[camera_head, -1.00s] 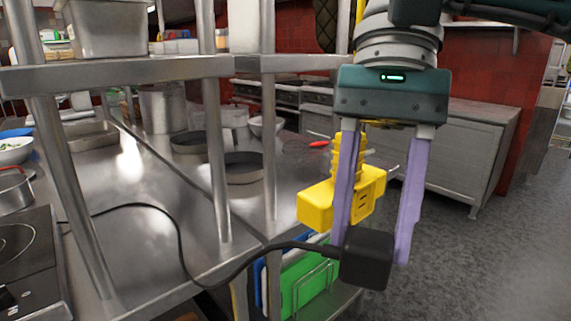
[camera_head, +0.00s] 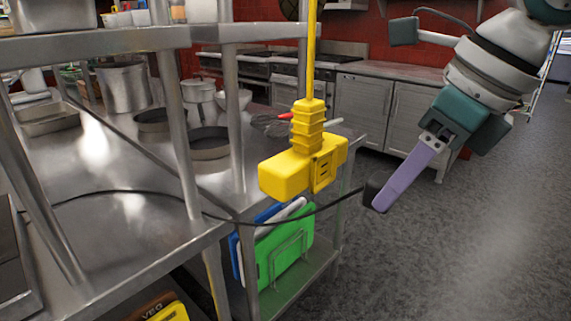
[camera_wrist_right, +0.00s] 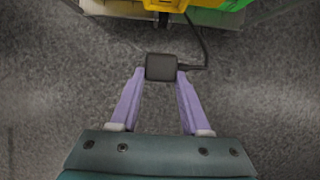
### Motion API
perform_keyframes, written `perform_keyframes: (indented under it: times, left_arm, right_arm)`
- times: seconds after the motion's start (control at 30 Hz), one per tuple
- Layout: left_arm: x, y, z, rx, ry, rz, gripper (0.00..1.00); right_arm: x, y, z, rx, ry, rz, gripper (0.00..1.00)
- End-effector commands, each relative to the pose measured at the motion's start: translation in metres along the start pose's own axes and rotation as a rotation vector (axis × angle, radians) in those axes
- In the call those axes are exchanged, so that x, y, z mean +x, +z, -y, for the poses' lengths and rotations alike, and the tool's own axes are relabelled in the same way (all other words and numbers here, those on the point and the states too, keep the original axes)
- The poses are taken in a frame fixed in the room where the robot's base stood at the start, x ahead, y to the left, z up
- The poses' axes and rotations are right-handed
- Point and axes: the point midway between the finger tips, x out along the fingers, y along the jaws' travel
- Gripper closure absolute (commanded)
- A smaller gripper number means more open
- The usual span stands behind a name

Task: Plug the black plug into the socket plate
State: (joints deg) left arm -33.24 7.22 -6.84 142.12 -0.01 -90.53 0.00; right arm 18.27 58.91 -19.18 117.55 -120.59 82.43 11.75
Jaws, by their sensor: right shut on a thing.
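The black plug (camera_head: 375,188) is a small dark block with a black cord running left from it across the steel table. My right gripper (camera_head: 378,204), with lilac fingers, is shut on the plug and holds it in the air to the right of the yellow socket box. In the right wrist view the plug (camera_wrist_right: 161,67) sits between both fingertips. The yellow socket box (camera_head: 304,167) hangs from a yellow cable, with dark slots on the face toward the right. The plug is apart from it. My left gripper is not in view.
A steel table with shelf posts (camera_head: 180,130) stands at left, holding pans. Green and blue boards (camera_head: 285,262) stand in a rack below the socket box. A counter with cabinets (camera_head: 385,110) is behind. The floor at right (camera_head: 450,260) is clear.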

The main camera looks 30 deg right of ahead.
Motion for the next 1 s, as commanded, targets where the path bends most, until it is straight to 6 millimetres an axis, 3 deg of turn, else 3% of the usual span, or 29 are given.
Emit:
perform_keyframes:
  times: [0.5,1.0]
  left_arm:
    - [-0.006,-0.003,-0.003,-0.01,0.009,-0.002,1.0]
    - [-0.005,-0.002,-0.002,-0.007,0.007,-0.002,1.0]
  right_arm:
    - [0.017,0.042,-0.001,0.0,0.003,0.001,1.0]
    - [0.02,0.048,-0.001,-0.003,0.003,-0.001,1.0]
